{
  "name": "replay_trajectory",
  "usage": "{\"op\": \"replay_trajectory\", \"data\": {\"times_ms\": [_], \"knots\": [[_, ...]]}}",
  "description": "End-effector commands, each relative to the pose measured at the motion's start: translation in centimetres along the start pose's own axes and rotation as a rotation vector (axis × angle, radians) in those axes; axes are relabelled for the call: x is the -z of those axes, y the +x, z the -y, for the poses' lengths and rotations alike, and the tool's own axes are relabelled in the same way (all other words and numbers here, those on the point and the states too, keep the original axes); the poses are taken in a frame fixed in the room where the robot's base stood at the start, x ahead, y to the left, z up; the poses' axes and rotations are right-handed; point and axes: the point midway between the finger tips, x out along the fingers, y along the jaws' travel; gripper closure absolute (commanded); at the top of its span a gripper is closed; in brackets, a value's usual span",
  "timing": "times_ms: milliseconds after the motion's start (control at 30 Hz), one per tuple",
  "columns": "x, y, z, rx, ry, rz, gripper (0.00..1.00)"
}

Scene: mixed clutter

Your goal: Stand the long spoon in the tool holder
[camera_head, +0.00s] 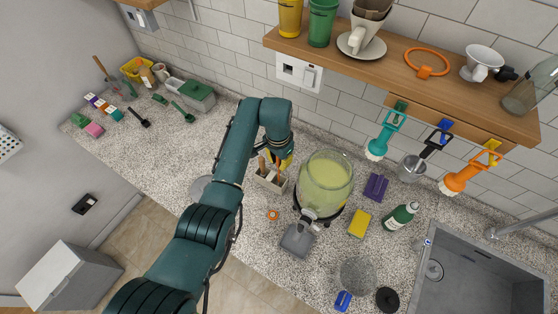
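The tool holder is a small beige box (269,181) on the counter, just left of the large glass drink dispenser. Brown, wooden-looking handles stand up from it. My gripper (273,158) points down right above or at the box; the dark green arm wrist covers most of it, so its fingers and anything between them cannot be made out. A small yellow part shows beside it. I cannot pick out the long spoon for certain; it may be among the handles at the box or hidden by the wrist.
The glass dispenser (326,182) stands close right of the box. An orange ring (273,215) lies in front. A purple block (376,187), yellow sponge (359,223) and green bottle (400,216) are further right, before the sink (470,275). Brushes hang beneath the shelf (400,62).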

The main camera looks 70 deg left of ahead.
Motion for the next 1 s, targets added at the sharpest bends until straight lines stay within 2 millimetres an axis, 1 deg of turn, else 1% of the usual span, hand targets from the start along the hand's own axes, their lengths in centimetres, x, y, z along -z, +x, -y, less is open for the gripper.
{"op": "replay_trajectory", "data": {"times_ms": [33, 67, 333, 467, 567, 800, 900, 1000], "knots": [[0.0, 0.0, 0.0, 0.0, 0.0, 0.0, 0.71], [0.0, 0.0, 0.0, 0.0, 0.0, 0.0, 0.65], [0.0, -0.1, 0.0, 0.0, 0.0, 0.0, 0.65], [0.1, -1.0, 0.1, 0.002, 0.0, -0.003, 0.65], [0.1, -3.0, 0.1, 0.003, 0.0, -0.005, 0.65], [0.1, -9.0, 0.1, 0.003, 0.0, -0.004, 0.65], [0.1, -11.0, 0.0, 0.001, 0.0, -0.001, 0.65], [0.1, -12.1, 0.0, 0.001, 0.0, -0.001, 0.65]]}}
